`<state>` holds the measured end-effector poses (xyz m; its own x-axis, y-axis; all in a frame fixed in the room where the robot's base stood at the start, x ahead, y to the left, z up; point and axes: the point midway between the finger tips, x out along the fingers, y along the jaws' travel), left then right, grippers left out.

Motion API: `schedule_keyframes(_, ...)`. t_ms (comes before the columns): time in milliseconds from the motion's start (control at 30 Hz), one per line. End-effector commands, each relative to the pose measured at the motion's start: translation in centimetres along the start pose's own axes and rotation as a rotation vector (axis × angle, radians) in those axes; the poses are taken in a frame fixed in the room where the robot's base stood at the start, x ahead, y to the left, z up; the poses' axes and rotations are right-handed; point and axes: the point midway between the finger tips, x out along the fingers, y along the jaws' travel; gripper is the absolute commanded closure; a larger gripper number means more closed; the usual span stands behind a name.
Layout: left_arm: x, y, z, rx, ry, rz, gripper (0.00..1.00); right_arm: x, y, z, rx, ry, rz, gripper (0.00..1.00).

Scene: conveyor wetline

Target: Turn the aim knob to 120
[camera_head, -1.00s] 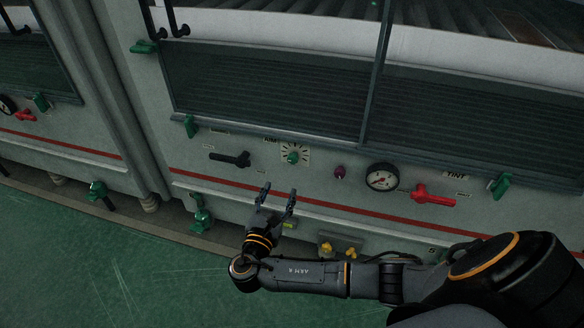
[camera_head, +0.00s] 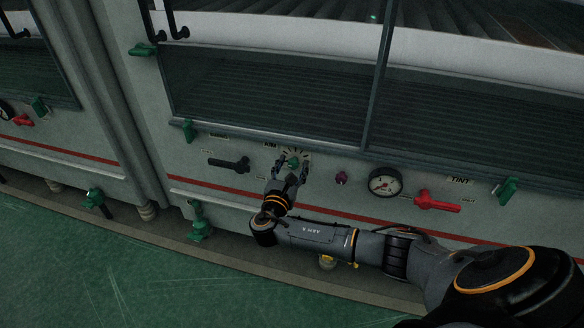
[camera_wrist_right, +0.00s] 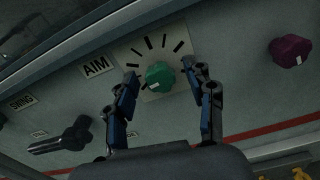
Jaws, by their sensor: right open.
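The green aim knob (camera_head: 293,162) sits on a pale dial plate with black tick marks on the machine's front panel. In the right wrist view the knob (camera_wrist_right: 160,76) lies between and just beyond the fingertips, with a white mark at its lower left side. The AIM label (camera_wrist_right: 96,66) is left of the dial. My right gripper (camera_head: 292,164) is open, with one finger on each side of the knob. In the right wrist view the fingers (camera_wrist_right: 163,80) show a gap to the knob on both sides. My left gripper is not in view.
A black handle (camera_head: 230,164) is left of the dial. A purple knob (camera_head: 341,178), a round gauge (camera_head: 384,182) and a red handle (camera_head: 436,202) are to its right. Green latches, such as one at the right (camera_head: 507,190), stick out around the window.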

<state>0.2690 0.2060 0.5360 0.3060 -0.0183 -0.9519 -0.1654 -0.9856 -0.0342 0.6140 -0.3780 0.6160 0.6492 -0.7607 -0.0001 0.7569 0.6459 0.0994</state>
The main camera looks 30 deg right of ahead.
Motion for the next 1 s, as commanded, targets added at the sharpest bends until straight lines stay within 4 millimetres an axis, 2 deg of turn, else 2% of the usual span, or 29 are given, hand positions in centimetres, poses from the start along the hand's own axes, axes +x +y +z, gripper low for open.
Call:
schedule_keyframes(100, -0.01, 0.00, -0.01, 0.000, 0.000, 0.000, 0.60, 0.00, 0.00, 0.02, 0.000, 0.000, 0.000, 0.48)
schedule_keyframes(367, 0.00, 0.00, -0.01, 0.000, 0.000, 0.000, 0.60, -0.02, 0.00, 0.01, 0.000, 0.000, 0.000, 1.00)
schedule_keyframes(667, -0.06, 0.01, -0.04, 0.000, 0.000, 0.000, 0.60, -0.04, -0.01, 0.00, 0.032, 0.001, 0.000, 1.00)
schedule_keyframes(1000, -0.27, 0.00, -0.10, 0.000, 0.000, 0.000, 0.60, -0.10, -0.03, -0.07, 0.244, 0.003, -0.001, 1.00)
